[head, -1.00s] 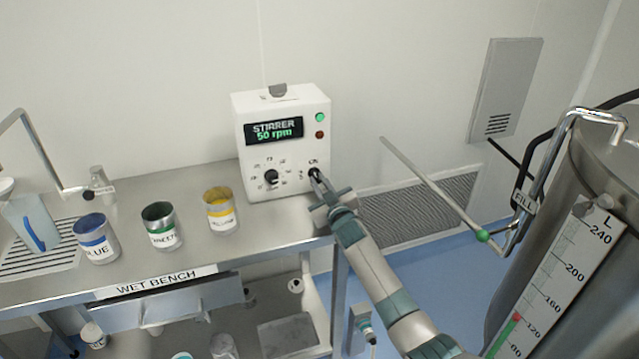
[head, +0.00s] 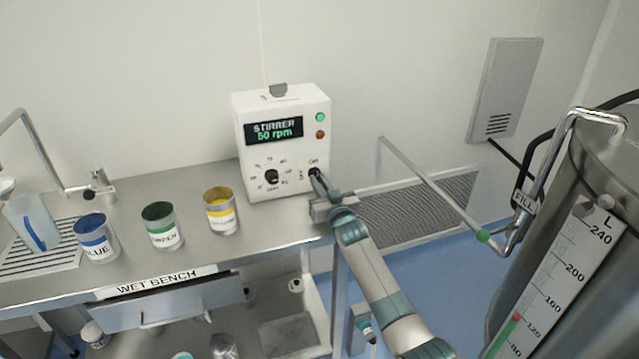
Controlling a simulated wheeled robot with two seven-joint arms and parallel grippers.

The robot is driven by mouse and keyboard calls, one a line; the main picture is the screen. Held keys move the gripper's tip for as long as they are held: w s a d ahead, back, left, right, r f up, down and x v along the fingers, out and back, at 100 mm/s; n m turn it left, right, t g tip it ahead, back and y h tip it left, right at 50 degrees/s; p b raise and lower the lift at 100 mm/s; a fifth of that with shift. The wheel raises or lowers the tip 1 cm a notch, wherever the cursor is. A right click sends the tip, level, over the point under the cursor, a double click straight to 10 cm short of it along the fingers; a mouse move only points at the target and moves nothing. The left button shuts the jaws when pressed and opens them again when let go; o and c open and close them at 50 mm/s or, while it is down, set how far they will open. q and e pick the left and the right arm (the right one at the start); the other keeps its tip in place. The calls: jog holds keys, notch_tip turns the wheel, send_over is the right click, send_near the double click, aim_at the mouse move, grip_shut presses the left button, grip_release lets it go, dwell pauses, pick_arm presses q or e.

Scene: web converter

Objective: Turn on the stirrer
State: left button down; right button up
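The stirrer control box (head: 284,140) is white and stands at the back right of the bench. Its display (head: 274,130) reads "STIRRER 50 rpm" in green. A green lamp (head: 320,117) looks lit above a dull red one (head: 320,134). A black speed dial (head: 271,177) is at the lower left of its face. A small black switch knob (head: 314,172) is at the lower right. My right gripper (head: 317,184) has its fingertips at this switch knob. The fingers look close together, but whether they grip it is too small to tell. My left gripper is not in view.
Blue (head: 97,240), green (head: 162,228) and yellow (head: 221,212) paint cups stand on the wet bench (head: 190,258), left of the box. A fill pipe (head: 430,185) and a steel tank (head: 590,260) with a level scale are at the right.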

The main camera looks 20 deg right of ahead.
jog(key=o, duration=0.3)
jog(key=shift+s, duration=0.15)
